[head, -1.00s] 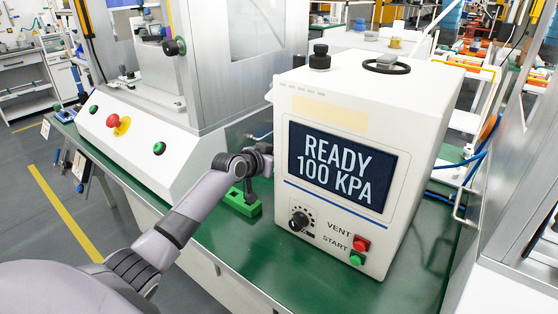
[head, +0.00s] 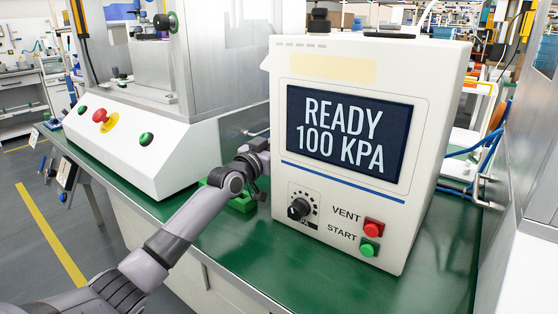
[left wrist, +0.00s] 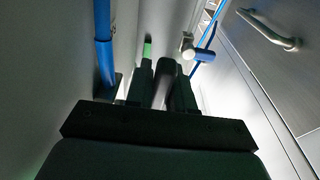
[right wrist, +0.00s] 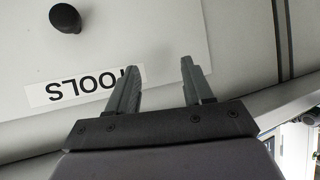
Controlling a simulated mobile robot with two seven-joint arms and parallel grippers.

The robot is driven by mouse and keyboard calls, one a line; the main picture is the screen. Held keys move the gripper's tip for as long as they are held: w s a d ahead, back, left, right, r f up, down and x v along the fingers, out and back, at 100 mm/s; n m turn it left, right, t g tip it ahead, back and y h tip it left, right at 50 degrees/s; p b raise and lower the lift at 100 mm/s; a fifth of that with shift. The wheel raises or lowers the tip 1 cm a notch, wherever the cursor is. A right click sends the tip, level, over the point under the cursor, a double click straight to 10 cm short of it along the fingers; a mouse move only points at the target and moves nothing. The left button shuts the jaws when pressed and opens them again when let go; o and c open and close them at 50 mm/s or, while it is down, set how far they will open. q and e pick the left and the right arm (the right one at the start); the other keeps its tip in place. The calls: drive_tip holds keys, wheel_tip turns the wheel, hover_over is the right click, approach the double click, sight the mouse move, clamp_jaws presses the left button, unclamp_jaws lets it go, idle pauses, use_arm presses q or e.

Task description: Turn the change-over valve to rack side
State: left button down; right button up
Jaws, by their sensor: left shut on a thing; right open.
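My left gripper (left wrist: 164,78) is shut on a dark grey lever-like piece (left wrist: 164,88), which shows between its fingers in the left wrist view. This may be the handle of the change-over valve; its body and markings are hidden. In the head view my left gripper (head: 258,165) is beside the left side of the white control box (head: 330,68), whose screen (head: 345,136) reads READY 100 KPA. The grasp itself is not clear there. My right gripper (right wrist: 161,62) is open and empty in front of a panel labelled TOOLS (right wrist: 85,88). It is outside the head view.
Blue tubes (left wrist: 102,40) and a pale fitting (left wrist: 188,46) lie close to my left fingers. A green block (head: 242,203) is under my left wrist on the green bench (head: 215,245). The press housing (head: 165,165) stands at left. A round black knob (right wrist: 65,18) is near my right gripper.

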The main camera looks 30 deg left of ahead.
use_arm(q)
drive_tip(key=shift+w+r+t+b, duration=0.15)
drive_tip(key=shift+t+b, duration=0.45)
drive_tip(key=shift+b, duration=0.6)
use_arm(e)
drive_tip(key=shift+w+a+y, duration=0.2)
drive_tip(key=shift+a+y, duration=0.05)
drive_tip(key=shift+a, duration=0.25)
drive_tip(key=shift+w+a+y, duration=0.2)
drive_tip(key=shift+a+y, duration=0.05)
drive_tip(key=shift+a, duration=0.25)
drive_tip(key=shift+r, duration=0.1)
use_arm(q)
drive_tip(key=c, duration=1.1)
unclamp_jaws()
drive_tip(key=shift+s, duration=0.35)
drive_tip(key=shift+p+v, duration=1)
drive_tip(key=shift+v, duration=2.2)
use_arm(e)
drive_tip(key=shift+s+d+h, duration=0.25)
drive_tip(key=shift+d+h, duration=0.15)
drive_tip(key=shift+d, duration=0.25)
